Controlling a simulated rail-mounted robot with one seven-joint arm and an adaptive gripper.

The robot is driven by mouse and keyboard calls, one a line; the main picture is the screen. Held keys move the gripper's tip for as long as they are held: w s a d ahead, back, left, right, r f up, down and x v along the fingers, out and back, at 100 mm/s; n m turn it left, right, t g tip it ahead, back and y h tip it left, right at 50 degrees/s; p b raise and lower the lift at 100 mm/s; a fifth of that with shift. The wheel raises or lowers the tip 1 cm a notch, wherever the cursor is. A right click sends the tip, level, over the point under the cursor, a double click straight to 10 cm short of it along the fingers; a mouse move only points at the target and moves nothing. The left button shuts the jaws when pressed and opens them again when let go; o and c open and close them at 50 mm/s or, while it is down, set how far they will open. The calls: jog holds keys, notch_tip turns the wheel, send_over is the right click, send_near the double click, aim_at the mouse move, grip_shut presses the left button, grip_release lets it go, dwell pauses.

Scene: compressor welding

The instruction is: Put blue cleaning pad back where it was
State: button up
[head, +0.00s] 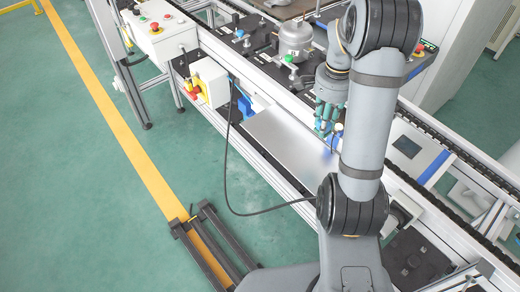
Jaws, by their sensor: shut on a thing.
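My gripper (325,118), with teal fingers, points down above the right end of a bare silver metal plate (285,143). It is shut on a small blue thing at its fingertips, which I take to be the blue cleaning pad (337,128). My arm's links cover part of the gripper's right side. The pad is small here and partly hidden, so its exact shape cannot be told. It seems to be just above the plate, but the gap is not clear.
A silver compressor (294,40) stands on a black fixture behind the plate. A white box with a red and yellow switch (209,82) is at the plate's left. A black cable (228,175) hangs in front. A conveyor rail (455,150) runs at right. Most of the plate is clear.

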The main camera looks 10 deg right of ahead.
jog(key=w+a+f+p, duration=0.1)
jog(key=w+a+f, duration=0.1)
jog(key=a, duration=0.1)
jog(key=w+a+f+p, duration=0.1)
jog(key=a+f, duration=0.1)
jog(key=a, duration=0.1)
jog(key=w+a+f+p, duration=0.1)
jog(key=w+a+f, duration=0.1)
jog(key=a, duration=0.1)
jog(key=shift+w+a+f, duration=0.35)
jog(key=shift+a+f, duration=0.05)
notch_tip(320, 180, down, 4)
jog(key=shift+r+p, duration=0.1)
jog(key=shift+p, duration=0.6)
jog(key=shift+f, duration=0.25)
jog(key=shift+f+b, duration=0.15)
jog(key=shift+b, duration=0.2)
jog(key=o, duration=1)
